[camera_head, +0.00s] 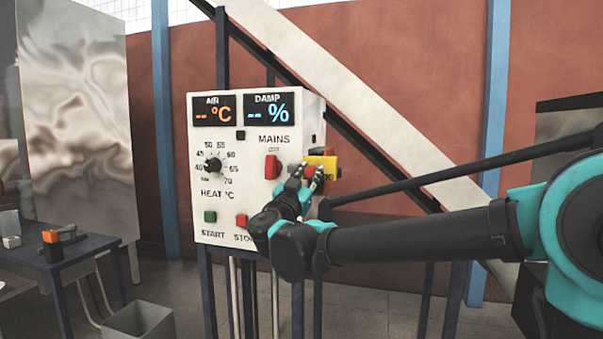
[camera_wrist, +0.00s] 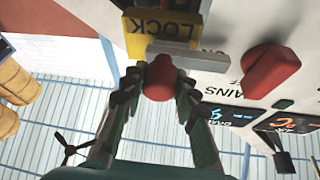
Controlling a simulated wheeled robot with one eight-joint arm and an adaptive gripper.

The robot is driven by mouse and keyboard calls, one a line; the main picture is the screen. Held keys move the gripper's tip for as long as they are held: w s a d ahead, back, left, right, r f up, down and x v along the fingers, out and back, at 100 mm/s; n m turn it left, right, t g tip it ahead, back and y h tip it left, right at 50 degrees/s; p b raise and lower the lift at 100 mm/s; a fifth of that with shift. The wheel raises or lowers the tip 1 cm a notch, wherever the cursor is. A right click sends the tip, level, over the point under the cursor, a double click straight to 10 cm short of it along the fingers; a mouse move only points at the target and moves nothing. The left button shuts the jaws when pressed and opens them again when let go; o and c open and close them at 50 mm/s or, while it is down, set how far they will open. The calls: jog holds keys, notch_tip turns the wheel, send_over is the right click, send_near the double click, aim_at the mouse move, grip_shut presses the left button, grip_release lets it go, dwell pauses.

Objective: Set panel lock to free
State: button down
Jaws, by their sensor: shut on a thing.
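The panel lock shows in the wrist view as a yellow plate marked LOCK (camera_wrist: 165,33), upside down, with a pale grey bar (camera_wrist: 188,55) along it and a red knob (camera_wrist: 158,80). My gripper (camera_wrist: 160,82) is shut on the red knob, one finger on each side. In the head view the yellow lock plate (camera_head: 322,160) sits at the panel's right edge, and my gripper (camera_head: 305,180) is against it, partly hiding the knob. Any free or locked mark is hidden or unreadable.
The white panel (camera_head: 225,145) carries a red MAINS switch (camera_head: 272,167) close left of the lock. It also has a HEAT dial (camera_head: 213,165), a green START button (camera_head: 210,216) and a red STOP button (camera_head: 242,220). A blue table (camera_head: 60,262) and grey bin (camera_head: 138,322) stand left.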

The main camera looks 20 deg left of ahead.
jog(key=shift+d, duration=0.2)
jog(key=c, duration=1.1)
grip_release()
jog(key=shift+d, duration=0.1)
jog(key=shift+c, duration=0.2)
jog(key=v, duration=1.2)
